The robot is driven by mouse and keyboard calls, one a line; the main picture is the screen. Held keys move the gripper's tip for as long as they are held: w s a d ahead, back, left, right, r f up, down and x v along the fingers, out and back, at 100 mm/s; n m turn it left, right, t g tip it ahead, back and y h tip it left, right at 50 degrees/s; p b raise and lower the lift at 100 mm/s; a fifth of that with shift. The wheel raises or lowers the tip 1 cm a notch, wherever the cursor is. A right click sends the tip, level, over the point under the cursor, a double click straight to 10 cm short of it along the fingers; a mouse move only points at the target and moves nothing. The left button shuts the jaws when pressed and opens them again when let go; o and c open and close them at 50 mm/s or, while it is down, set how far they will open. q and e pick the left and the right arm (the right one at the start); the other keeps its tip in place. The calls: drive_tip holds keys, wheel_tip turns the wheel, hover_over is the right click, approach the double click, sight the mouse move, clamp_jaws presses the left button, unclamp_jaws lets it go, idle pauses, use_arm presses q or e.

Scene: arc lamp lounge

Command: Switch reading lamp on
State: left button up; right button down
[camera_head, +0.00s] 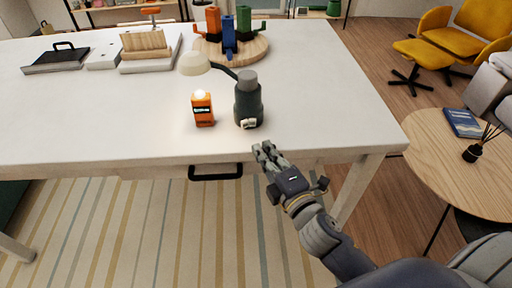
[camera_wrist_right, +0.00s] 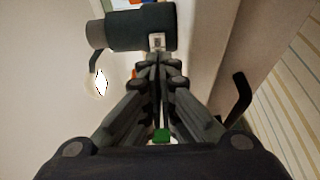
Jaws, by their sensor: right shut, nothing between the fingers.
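The reading lamp (camera_head: 248,103) stands on the white table, with a dark grey cylindrical body and a thin arm reaching left to a cream shade (camera_head: 194,63). A bright glow shows below the shade, and the wrist view shows a bright white spot at the lamp's head (camera_wrist_right: 101,83). A small pale switch (camera_head: 248,123) sits low on the front of the body; it also shows in the wrist view (camera_wrist_right: 157,41). My right gripper (camera_head: 264,151) is shut and empty at the table's front edge, its fingertips just short of the switch. My left gripper is out of view.
An orange box (camera_head: 203,109) stands left of the lamp body. A round wooden board (camera_head: 262,47) with coloured pieces is behind it. A black drawer handle (camera_head: 215,173) is below the table edge. The table's left front is clear.

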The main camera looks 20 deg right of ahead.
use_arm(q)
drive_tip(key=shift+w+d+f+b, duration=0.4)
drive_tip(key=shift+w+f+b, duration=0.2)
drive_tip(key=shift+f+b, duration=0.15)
use_arm(e)
drive_tip(key=s+d, duration=0.2)
drive_tip(key=s, duration=0.4)
drive_tip(key=shift+d+r, duration=0.15)
drive_tip(key=shift+d, duration=0.15)
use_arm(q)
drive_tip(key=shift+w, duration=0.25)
